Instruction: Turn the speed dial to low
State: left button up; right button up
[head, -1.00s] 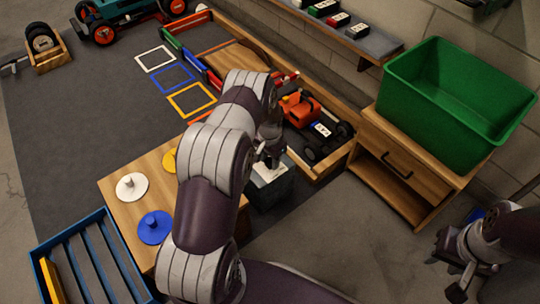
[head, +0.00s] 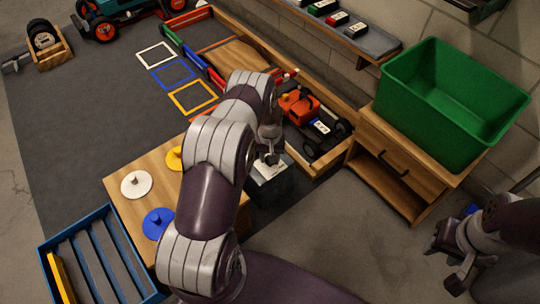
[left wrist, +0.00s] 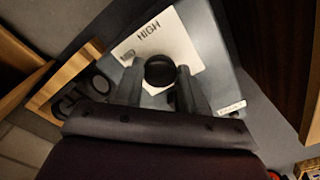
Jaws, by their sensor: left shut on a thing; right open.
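The speed dial is a round black knob (left wrist: 160,71) on a white plate (left wrist: 185,42) in the left wrist view. The plate reads HIGH at its far edge, with a smaller label, apparently MID, to the left. My left gripper (left wrist: 157,88) has its two fingers around the knob and is shut on it. In the head view my left gripper (head: 271,158) points down at the grey control box (head: 272,187), and the arm hides part of the scene. The knob's pointer is not visible. My right gripper (head: 446,262) is open and empty at the lower right.
A wooden table with white (head: 136,184) and blue (head: 158,224) discs stands left of the box. An orange racecar (head: 300,106) sits in a wooden tray behind it. A green bin (head: 452,105) tops a wooden cabinet (head: 400,160) at right. Floor between box and right gripper is clear.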

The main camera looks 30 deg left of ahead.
dwell(0.3)
pick_arm(q)
jog(key=o, duration=1.1)
jog(key=shift+c, duration=0.2)
notch_tip(320, 180, up, 13)
jog(key=p, duration=0.6)
jog(key=shift+f, duration=0.15)
